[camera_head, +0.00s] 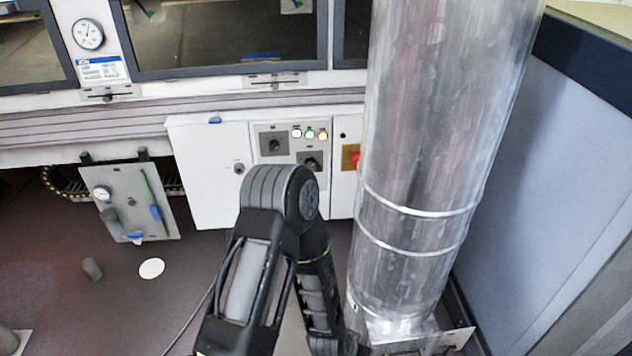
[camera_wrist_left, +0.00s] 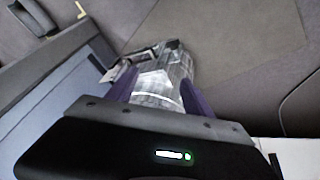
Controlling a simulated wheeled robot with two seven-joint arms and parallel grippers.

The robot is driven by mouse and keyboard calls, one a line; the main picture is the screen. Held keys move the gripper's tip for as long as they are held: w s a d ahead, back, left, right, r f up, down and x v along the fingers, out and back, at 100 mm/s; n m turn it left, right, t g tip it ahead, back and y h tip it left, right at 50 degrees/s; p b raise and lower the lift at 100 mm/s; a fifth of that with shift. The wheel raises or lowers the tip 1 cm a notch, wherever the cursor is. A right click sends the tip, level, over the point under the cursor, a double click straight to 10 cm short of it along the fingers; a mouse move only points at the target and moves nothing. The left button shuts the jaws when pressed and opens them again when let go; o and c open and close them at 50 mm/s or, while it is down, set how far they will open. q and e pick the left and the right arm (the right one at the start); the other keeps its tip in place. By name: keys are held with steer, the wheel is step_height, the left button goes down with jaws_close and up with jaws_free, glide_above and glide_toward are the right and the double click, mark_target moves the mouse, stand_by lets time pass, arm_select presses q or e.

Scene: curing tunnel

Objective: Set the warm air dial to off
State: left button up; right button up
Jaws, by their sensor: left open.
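A control panel (camera_head: 291,153) on a white cabinet carries two dark rotary dials. The upper left dial (camera_head: 273,144) sits on a grey plate. The lower right dial (camera_head: 310,163) is just above my arm's elbow and partly hidden. Their labels are too small to read, so I cannot tell which is the warm air dial or its setting. My left gripper (camera_wrist_left: 158,88) shows two purple fingers, open and apart, with nothing held between them; no dial shows in the left wrist view. My right gripper is not in view.
Small indicator lights (camera_head: 310,134) sit on the panel. A grey gauge plate (camera_head: 130,200) is at left.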

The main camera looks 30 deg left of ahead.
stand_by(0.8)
arm_select(q)
steer(key=s+d+r+g+h+p, duration=0.1)
steer(key=s+d+r+g+p, duration=0.1)
steer(key=s, duration=0.4)
steer(key=s+d+r+g+h+p, duration=0.1)
steer(key=s+d+r+g+p, duration=0.1)
steer(key=s+d+r+p, duration=0.2)
steer(key=s+d+p, duration=0.1)
steer(key=s+d, duration=0.2)
steer(key=shift+s+d+r+n+h, duration=0.2)
steer(key=shift+r+n+h, duration=0.05)
steer(key=shift+n+h, duration=0.15)
